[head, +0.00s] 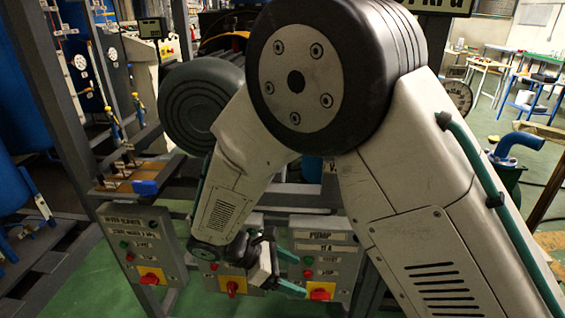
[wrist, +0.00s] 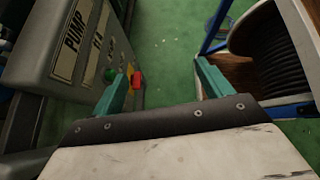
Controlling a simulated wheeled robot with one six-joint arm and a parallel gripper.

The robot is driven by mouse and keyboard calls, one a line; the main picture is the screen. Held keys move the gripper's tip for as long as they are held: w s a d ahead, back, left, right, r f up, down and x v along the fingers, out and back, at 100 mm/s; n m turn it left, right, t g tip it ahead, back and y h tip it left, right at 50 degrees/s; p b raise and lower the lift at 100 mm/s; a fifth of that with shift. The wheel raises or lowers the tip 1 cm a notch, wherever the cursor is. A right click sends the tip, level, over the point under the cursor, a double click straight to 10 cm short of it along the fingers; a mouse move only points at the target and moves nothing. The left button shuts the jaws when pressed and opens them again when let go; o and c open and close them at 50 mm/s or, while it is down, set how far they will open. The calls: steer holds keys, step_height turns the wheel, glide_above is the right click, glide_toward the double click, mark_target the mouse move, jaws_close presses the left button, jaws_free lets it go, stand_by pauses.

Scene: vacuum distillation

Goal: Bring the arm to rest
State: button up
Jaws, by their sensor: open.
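My arm is folded and fills the middle and right of the head view. My gripper (head: 290,272) hangs low in front of the control boxes, with its two green fingers spread and nothing between them. In the wrist view my gripper (wrist: 164,70) also shows open and empty above the green floor. The pump control box (head: 338,262) is just right of the fingers in the head view; I cannot tell whether they touch it. The box's labelled face (wrist: 92,42) is on the left of the wrist view, its red knob (wrist: 137,80) near the left finger.
Another control box (head: 140,243) stands at the left, with a blue handle (head: 145,188) above it on the grey frame. A cable reel (wrist: 285,45) is on the right of the wrist view. Green floor (wrist: 165,40) is clear between reel and box. Workbenches (head: 490,64) stand at the back right.

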steer(key=s+d+r+m+y, duration=0.5)
steer(key=s+d+r+m, duration=0.3)
steer(key=d+r+m, duration=0.2)
steer(key=s+d+r+m+t+y, duration=0.1)
steer(key=s+d+r+m+y, duration=0.4)
steer(key=s+d+r+m, duration=0.4)
steer(key=d+r+m, duration=0.1)
steer(key=d+r, duration=0.3)
steer(key=d, duration=0.1)
steer(key=shift+d+r+y, duration=0.25)
steer(key=shift+d+y, duration=0.05)
steer(key=shift+y, duration=0.1)
steer(key=shift+s, duration=0.1)
